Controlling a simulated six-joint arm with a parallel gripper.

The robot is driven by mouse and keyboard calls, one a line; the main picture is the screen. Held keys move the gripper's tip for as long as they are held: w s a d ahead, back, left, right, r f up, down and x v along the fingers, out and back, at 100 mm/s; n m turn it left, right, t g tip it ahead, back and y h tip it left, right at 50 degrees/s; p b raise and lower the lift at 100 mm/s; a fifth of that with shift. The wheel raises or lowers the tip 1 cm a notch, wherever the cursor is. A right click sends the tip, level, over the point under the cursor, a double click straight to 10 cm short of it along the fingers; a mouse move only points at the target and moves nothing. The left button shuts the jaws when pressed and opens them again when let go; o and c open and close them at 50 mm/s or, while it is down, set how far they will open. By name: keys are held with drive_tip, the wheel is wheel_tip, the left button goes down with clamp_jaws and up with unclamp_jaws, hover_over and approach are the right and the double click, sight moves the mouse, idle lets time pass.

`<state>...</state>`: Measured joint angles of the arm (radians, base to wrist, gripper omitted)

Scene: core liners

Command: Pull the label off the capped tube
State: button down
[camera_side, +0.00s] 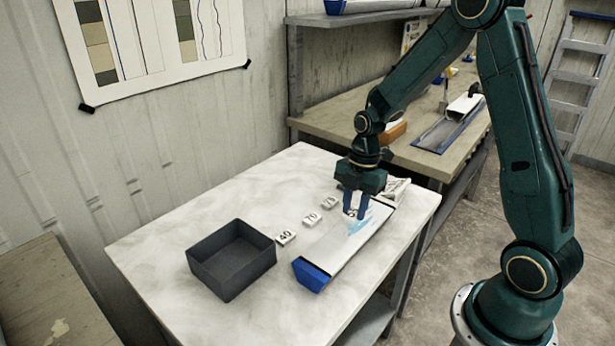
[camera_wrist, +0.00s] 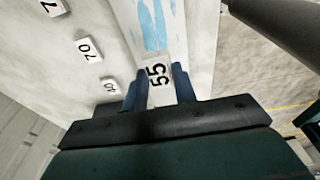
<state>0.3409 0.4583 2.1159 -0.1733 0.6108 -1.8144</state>
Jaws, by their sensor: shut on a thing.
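The capped tube (camera_side: 335,243) lies on the table, long and whitish with light blue streaks and a dark blue cap (camera_side: 312,275) on its near end. Its streaked surface also shows in the wrist view (camera_wrist: 150,25). My gripper (camera_side: 354,212) is over the far part of the tube, pointing down. In the wrist view its two blue fingers (camera_wrist: 160,82) are on either side of a white label (camera_wrist: 158,72) marked 55, and it is shut on this label. The label appears at the tube's surface; I cannot tell whether it still touches it.
Several small white number blocks, one marked 70 (camera_side: 312,220), stand in a row left of the tube. An open dark grey bin (camera_side: 231,270) stands at the table's left. A crumpled-looking white thing (camera_side: 397,188) lies behind.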

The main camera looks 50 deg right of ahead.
sight(352, 214)
drive_tip(key=shift+r, duration=1.7)
